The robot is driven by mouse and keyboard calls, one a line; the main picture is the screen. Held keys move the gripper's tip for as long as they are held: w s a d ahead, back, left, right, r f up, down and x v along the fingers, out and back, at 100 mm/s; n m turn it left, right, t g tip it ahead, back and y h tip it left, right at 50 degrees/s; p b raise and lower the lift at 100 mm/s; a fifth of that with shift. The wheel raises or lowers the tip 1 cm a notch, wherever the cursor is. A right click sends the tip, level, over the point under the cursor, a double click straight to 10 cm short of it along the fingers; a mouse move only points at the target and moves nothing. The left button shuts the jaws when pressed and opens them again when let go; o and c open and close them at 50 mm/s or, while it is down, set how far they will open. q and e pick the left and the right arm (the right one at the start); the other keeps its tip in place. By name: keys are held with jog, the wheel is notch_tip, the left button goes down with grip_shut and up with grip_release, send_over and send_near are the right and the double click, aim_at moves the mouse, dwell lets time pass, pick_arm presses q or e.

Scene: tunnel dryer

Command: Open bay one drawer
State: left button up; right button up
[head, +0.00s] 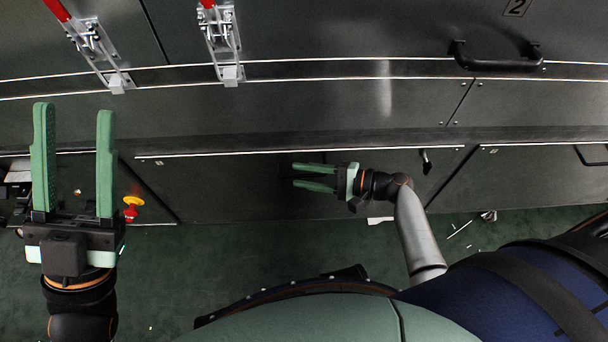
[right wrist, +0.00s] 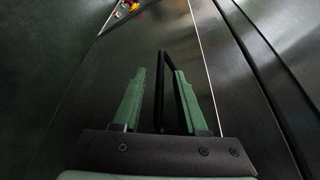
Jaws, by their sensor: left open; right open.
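A dark lower drawer front (head: 220,190) fills the middle of the head view, and it looks flush with the cabinet. No bay-one label is readable. My right gripper (head: 294,175) is open in front of this panel, fingers pointing left. In the right wrist view a black bar handle (right wrist: 159,92) shows between the open fingers of that gripper (right wrist: 160,72). No clear contact shows between fingers and handle. In the head view the handle is hard to make out against the dark panel. My left gripper (head: 75,115) is open and empty at the far left, fingers pointing up.
A red and yellow knob (head: 131,207) is beside my left gripper. Two metal toggle clamps (head: 220,40) with red grips are on the upper panels. A black handle (head: 497,58) is under the label 2. A small black latch (head: 427,162) is right of my right gripper. Green floor (head: 215,260) lies below.

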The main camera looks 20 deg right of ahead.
jog(key=shift+w+a, duration=0.1)
jog(key=shift+c, duration=0.2)
grip_shut()
dwell(1.3)
